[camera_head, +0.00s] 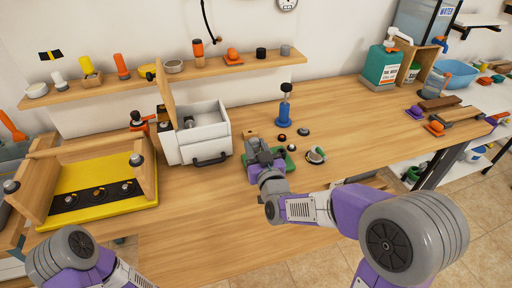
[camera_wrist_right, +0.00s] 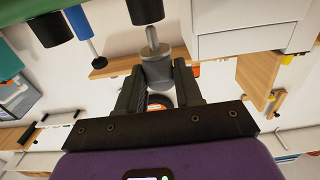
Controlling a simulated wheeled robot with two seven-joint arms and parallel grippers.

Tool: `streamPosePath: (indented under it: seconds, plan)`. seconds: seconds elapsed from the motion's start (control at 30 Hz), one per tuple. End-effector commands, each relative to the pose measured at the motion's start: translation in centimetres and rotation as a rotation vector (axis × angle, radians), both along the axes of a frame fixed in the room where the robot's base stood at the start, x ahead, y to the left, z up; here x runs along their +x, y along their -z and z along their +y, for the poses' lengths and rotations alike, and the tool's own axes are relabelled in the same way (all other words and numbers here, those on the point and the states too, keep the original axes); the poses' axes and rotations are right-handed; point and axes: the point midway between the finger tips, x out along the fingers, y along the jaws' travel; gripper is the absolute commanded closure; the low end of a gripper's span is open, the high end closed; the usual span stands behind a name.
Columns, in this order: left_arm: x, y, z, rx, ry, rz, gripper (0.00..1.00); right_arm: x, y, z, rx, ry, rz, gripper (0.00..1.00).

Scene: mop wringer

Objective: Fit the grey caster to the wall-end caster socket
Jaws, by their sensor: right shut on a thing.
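My right gripper (camera_wrist_right: 160,90) is shut on a grey caster (camera_wrist_right: 156,68), with its metal stem pointing up in the wrist view toward a black cylinder (camera_wrist_right: 145,10). In the head view this gripper (camera_head: 257,148) is low over a green pad (camera_head: 289,158) in the middle of the table; the caster is hard to tell apart from it there. A yellow tray-like frame (camera_head: 98,212) with wooden end panels (camera_head: 42,190) lies at the left, with grey-and-black round fittings (camera_head: 11,186) on its upper edges. I cannot tell which spot is the wall-end socket. My left gripper is out of view.
A white box (camera_head: 195,133) with a black handle stands between the frame and my right gripper. A blue-and-black upright tool (camera_head: 284,108) and small round parts (camera_head: 303,131) are near the gripper. A wall shelf (camera_head: 190,75) holds several small items. The table front (camera_head: 200,215) is clear.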

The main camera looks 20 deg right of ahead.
Motion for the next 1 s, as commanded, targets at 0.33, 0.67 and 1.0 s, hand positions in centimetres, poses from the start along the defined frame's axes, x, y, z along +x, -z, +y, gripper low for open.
streamPosePath:
  seconds: [0.33, 0.67, 1.0]
  plan:
    - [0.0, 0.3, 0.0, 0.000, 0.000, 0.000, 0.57, 0.0, 0.9, 0.0, -0.001, 0.000, 0.001, 0.94]
    - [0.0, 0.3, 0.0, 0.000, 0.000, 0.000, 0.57, 0.0, 1.7, 0.0, -0.001, -0.001, 0.001, 0.94]
    - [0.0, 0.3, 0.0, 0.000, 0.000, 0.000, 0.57, 0.0, 2.3, 0.1, -0.001, -0.001, 0.000, 0.94]
